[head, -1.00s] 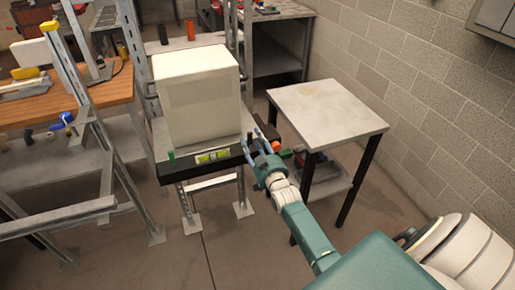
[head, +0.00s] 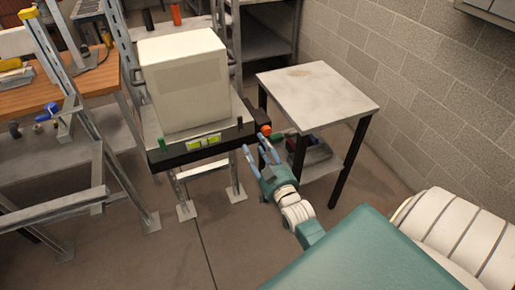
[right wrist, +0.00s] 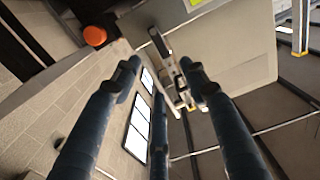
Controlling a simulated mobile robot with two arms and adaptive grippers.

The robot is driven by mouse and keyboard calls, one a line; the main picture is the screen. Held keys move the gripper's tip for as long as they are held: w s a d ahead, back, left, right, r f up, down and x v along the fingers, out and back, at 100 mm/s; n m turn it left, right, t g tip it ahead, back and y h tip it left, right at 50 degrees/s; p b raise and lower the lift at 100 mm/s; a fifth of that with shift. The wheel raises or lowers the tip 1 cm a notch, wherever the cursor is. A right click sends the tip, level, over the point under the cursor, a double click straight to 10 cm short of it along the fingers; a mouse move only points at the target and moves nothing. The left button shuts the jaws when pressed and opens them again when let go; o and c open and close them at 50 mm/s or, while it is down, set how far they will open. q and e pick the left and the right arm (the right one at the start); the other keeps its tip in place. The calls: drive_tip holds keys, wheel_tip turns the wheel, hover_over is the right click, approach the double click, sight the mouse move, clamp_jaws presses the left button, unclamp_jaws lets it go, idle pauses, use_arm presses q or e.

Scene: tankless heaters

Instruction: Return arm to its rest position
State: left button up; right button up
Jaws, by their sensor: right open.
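My right gripper (head: 256,151) is in front of the heater stand, with its fingers apart and nothing between them. Its fingers also show spread in the right wrist view (right wrist: 160,75). It appears just short of the stand's black front bar (head: 185,154), which carries yellow-green displays (head: 204,143) and a small dark lever (head: 240,122). An orange knob (head: 265,130) sits at the bar's right end and shows in the right wrist view too (right wrist: 95,36). A large off-white box (head: 185,85) stands upright above the bar. My left gripper is not in view.
A small metal table (head: 318,90) with a lower shelf stands right of the gripper. A metal frame (head: 95,130) and a wooden workbench (head: 75,75) are at left. A block wall (head: 400,90) closes the right side. Bare floor (head: 235,245) lies in front of the stand.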

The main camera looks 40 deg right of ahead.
drive_tip(key=s+a+f+n+g+y, duration=0.1)
drive_tip(key=s+a+f+g, duration=0.3)
drive_tip(key=f, duration=0.7)
drive_tip(key=s+a+f+g+y, duration=0.1)
drive_tip(key=s+a+f+y, duration=0.3)
drive_tip(key=f, duration=0.7)
drive_tip(key=s+a+f+n+g+h, duration=0.1)
drive_tip(key=s+a+f+g, duration=0.2)
drive_tip(key=s+f, duration=0.55)
drive_tip(key=s+a+f+n+g, duration=0.1)
drive_tip(key=s+f+g, duration=0.1)
drive_tip(key=s+f, duration=0.4)
drive_tip(key=s+a+f+n+g, duration=0.1)
drive_tip(key=s+f, duration=0.6)
drive_tip(key=s, duration=0.7)
drive_tip(key=s+a+f+n+g, duration=0.1)
drive_tip(key=s+f+g, duration=0.4)
drive_tip(key=s, duration=0.6)
wheel_tip(320, 180, down, 2)
drive_tip(key=shift+a+f, duration=0.1)
drive_tip(key=shift+a, duration=0.55)
